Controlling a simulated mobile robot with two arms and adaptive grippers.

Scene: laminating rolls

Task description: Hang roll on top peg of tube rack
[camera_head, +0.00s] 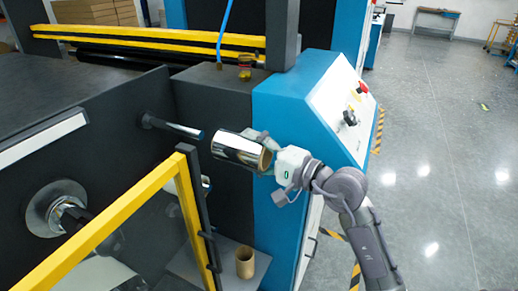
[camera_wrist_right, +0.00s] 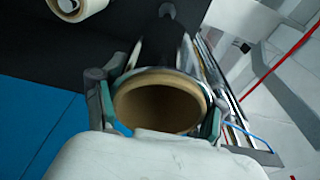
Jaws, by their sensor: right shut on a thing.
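The roll (camera_head: 237,149) is a shiny silver cylinder with a brown cardboard core. In the head view it is held in the air, lying roughly level, its core end towards my right arm. My right gripper (camera_head: 270,155) is shut on that near end. In the right wrist view, the fingers of the gripper (camera_wrist_right: 157,100) sit on both sides of the roll's core (camera_wrist_right: 158,103). The top peg (camera_head: 172,126) sticks out from the dark panel, its silver tip just left of the roll's far end. My left gripper is out of view.
A yellow-edged guard (camera_head: 110,222) stands in front below the peg. A brown tube (camera_head: 245,262) stands upright on a grey shelf. A blue machine cabinet (camera_head: 283,107) with a control panel is close behind my right gripper. The floor at right is clear.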

